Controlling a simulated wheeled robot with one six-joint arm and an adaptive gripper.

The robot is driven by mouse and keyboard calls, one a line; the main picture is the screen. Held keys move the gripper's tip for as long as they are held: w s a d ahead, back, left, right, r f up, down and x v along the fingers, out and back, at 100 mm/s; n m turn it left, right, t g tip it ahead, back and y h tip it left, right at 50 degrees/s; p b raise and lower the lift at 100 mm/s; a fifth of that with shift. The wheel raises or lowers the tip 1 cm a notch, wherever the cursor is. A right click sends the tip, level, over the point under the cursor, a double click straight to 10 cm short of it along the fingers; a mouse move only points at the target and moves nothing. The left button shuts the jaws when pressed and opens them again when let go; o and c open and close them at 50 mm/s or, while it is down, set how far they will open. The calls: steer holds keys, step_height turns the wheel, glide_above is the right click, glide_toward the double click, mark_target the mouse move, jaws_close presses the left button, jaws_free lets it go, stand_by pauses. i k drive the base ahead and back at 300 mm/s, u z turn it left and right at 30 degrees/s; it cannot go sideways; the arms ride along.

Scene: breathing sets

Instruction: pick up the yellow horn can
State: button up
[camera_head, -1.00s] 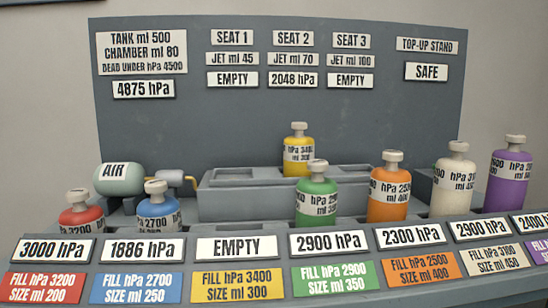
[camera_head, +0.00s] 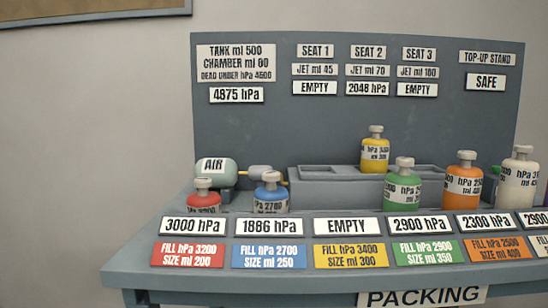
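The yellow can (camera_head: 375,152) stands upright on the grey raised block (camera_head: 322,189) at the back of the bench, in the head view. Its label reads in part "hPa 3400" and "ml 300". It stands behind and to the left of the green can (camera_head: 402,186). The seat sign above the block reads 2048 hPa for seat 2 (camera_head: 368,88). The front sign over the yellow fill plate (camera_head: 350,255) reads EMPTY. My gripper is not in view.
Red (camera_head: 203,194), blue (camera_head: 271,193), orange (camera_head: 464,181) and white (camera_head: 519,180) cans stand in the front row. A green AIR tank (camera_head: 215,172) is at the back left. The bench's left end (camera_head: 125,272) shows, with open room beyond it.

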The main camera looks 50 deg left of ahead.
mark_target(375, 150)
steer(key=u, duration=1.95)
